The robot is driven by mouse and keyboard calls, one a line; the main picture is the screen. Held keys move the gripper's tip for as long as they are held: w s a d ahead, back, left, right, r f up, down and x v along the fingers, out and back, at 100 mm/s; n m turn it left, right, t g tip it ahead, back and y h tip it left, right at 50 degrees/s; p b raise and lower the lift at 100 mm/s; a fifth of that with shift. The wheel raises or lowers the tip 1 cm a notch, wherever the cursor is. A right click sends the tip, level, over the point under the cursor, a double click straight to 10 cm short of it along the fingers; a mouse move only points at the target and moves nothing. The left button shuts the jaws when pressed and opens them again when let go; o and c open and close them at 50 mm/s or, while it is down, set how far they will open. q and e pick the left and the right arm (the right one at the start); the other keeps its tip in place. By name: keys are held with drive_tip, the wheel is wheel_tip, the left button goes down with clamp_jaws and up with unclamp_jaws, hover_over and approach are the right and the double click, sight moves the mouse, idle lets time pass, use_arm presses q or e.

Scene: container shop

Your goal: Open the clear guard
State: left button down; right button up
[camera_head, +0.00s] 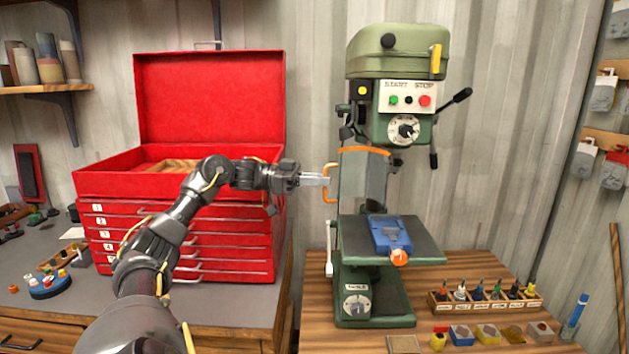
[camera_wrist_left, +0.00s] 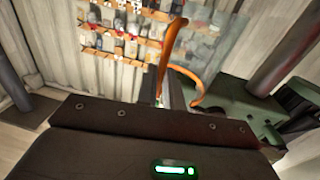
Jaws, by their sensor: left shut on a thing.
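The clear guard (camera_head: 364,177) is a see-through panel with an orange top edge, on the green drill press (camera_head: 395,55). It stands in front of the press column, above the press table (camera_head: 425,236). Its orange handle (camera_head: 329,183) is on the guard's left side. My left gripper (camera_head: 322,181) reaches in from the left and is shut on the orange handle. In the left wrist view the orange handle (camera_wrist_left: 168,55) rises from between the fingers, which are mostly hidden by the gripper body. My right gripper is not in view.
A blue vise (camera_head: 388,235) sits on the press table under the guard. An open red toolbox (camera_head: 210,100) stands behind my left arm. A rack of bits (camera_head: 485,298) and several small blocks lie on the wooden bench at right.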

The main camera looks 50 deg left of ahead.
use_arm(q)
drive_tip(key=shift+w+a+r, duration=0.1)
drive_tip(key=shift+r, duration=0.1)
drive_tip(key=c, duration=1.9)
unclamp_jaws()
drive_tip(key=shift+w, duration=0.1)
drive_tip(key=shift+o, duration=0.4)
drive_tip(key=shift+w+f, duration=0.15)
drive_tip(key=shift+w, duration=0.15)
drive_tip(key=shift+d, duration=0.25)
drive_tip(key=shift+s+a+f+b, duration=0.15)
drive_tip(key=shift+a+f+b, duration=0.15)
drive_tip(key=shift+b, duration=0.1)
drive_tip(key=b+v, duration=0.6)
drive_tip(key=v, duration=0.4)
drive_tip(key=shift+s+r, duration=0.25)
drive_tip(key=shift+r, duration=0.1)
